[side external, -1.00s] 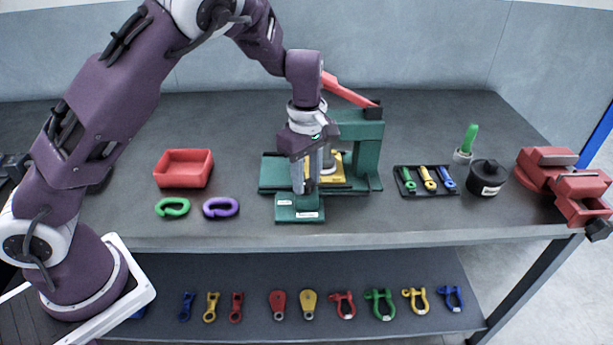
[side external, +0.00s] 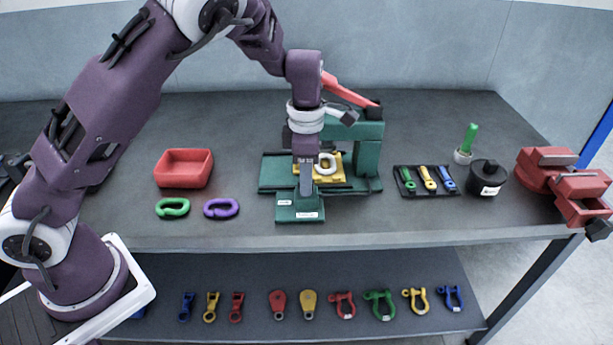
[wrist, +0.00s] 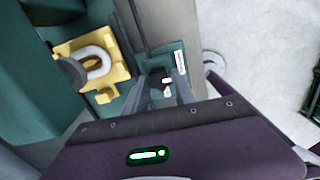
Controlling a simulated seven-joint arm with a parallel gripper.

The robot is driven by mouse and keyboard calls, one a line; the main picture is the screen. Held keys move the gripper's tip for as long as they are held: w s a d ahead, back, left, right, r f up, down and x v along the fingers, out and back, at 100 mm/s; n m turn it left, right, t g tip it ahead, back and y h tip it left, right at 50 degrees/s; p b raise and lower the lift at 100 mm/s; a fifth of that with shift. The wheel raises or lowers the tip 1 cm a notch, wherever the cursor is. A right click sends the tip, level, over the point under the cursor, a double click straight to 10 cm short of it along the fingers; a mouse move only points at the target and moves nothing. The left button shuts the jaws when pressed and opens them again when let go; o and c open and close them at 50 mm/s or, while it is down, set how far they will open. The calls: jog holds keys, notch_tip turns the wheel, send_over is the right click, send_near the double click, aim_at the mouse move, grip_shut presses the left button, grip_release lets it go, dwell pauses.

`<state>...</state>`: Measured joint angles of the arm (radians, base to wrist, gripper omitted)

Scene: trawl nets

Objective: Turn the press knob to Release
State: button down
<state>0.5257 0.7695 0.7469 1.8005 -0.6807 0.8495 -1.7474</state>
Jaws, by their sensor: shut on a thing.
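The green press (side external: 368,155) stands in the middle of the bench, with a red lever on top and a yellow fixture (side external: 333,175) holding a pale link (side external: 326,163). Its low front panel (side external: 312,212) carries two small white labels, whose words are too small to read. My gripper (side external: 306,193) points down over this panel, shut on the press knob. The knob is mostly hidden by the fingers; small white marks show between them in the wrist view, where my gripper (wrist: 166,90) is above the panel. I cannot tell which label the knob points at.
A red tray (side external: 183,168), a green link (side external: 172,208) and a purple link (side external: 221,208) lie left of the press. A dark tray of small tools (side external: 427,181), a black pot (side external: 487,177) and a red vise (side external: 560,180) are to the right. The bench's front edge is close to the panel.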

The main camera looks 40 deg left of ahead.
jog(key=shift+n, duration=0.4)
jog(key=c, duration=1)
grip_release()
jog(key=shift+c, duration=0.2)
jog(key=shift+r, duration=0.1)
notch_tip(320, 180, up, 6)
jog(key=shift+r, duration=0.45)
